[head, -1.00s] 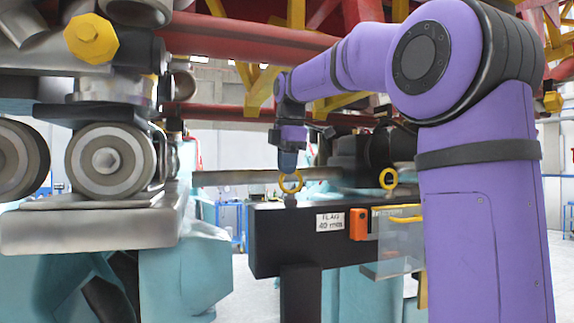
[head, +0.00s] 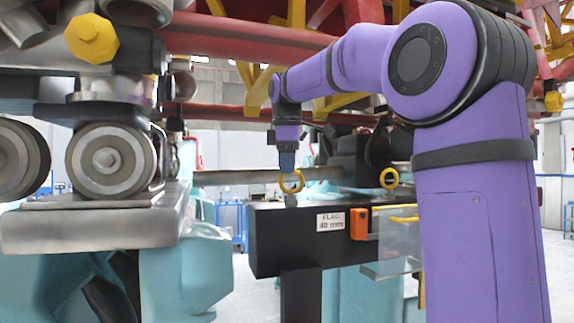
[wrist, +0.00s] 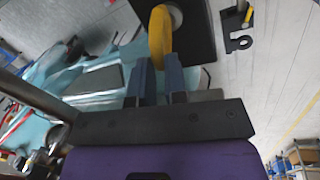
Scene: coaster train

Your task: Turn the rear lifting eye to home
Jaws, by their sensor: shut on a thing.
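A yellow ring-shaped lifting eye (head: 301,181) stands upright on the left part of the dark beam (head: 264,250). My gripper (head: 287,168) comes down on it from above and is shut on the ring's upper part. In the wrist view, my gripper (wrist: 159,65) has its two blue-grey fingers on either side of the yellow eye (wrist: 160,32), which appears nearly edge-on. The frames do not label which eye is the rear one.
The beam carries a white "FLAG 40 mm" label (head: 330,221), an orange block (head: 359,224) and a clear panel (head: 394,245). A wheel assembly (head: 112,160) stands close on the left. Red and yellow trusswork hangs above my arm.

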